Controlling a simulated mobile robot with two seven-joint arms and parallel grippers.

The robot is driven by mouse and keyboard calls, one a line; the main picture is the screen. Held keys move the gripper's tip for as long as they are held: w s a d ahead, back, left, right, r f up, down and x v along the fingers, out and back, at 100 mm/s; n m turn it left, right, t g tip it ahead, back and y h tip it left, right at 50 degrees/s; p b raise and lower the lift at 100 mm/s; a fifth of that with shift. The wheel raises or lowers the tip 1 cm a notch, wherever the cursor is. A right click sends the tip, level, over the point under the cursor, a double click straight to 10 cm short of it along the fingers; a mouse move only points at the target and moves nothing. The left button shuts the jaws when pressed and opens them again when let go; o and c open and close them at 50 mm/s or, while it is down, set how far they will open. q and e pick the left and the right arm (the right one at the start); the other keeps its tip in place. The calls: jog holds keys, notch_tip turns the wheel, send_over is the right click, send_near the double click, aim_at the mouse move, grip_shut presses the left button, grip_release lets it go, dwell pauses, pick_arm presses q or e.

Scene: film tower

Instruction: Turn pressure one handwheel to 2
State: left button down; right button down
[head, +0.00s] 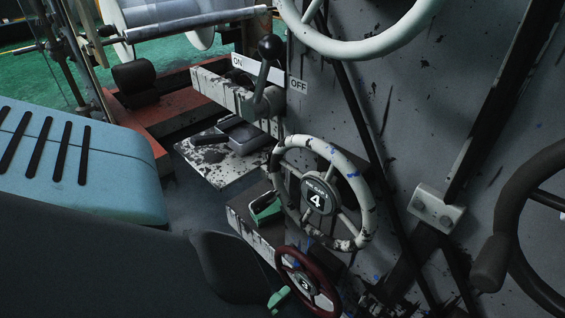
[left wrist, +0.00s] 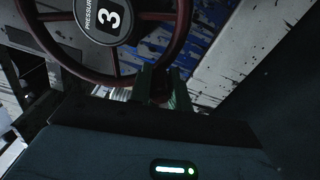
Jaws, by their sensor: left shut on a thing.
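A dark red handwheel (head: 283,256) sits low in the head view. Its hub (head: 304,284) shows a 3. In the left wrist view the hub (left wrist: 103,18) reads "PRESSURE" and 3; the rest of the label is cut off. My left gripper (head: 278,298), with green fingers, is at the lower left of this wheel. In the left wrist view the gripper (left wrist: 160,88) is shut on the lower rim of the red handwheel (left wrist: 181,25). The exact finger contact is dark and partly hidden. My right gripper is not in view.
A larger white handwheel (head: 366,200), its hub showing a 4, stands just above. A pale wheel (head: 375,45) is at the top, a black wheel (head: 515,205) at the right. A black-knobbed lever (head: 262,75) stands between ON and OFF. A blue slotted cover (head: 80,165) lies left.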

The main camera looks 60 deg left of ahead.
pick_arm(q)
jog(key=d+n, duration=0.1)
jog(key=n, duration=0.1)
jog(key=d+n, duration=0.1)
jog(key=shift+w+d+f+n+b, duration=0.3)
jog(key=shift+w+f+b, duration=0.05)
jog(key=shift+b, duration=0.05)
jog(key=shift+w+d+r+n, duration=0.1)
jog(key=shift+w+d+n, duration=0.05)
jog(key=shift+d+n, duration=0.5)
jog(key=shift+w+d+n, duration=0.15)
jog(key=shift+d+n, duration=0.3)
jog(key=shift+n, duration=0.4)
jog(key=c, duration=1.3)
grip_release()
jog(key=shift+a, duration=0.1)
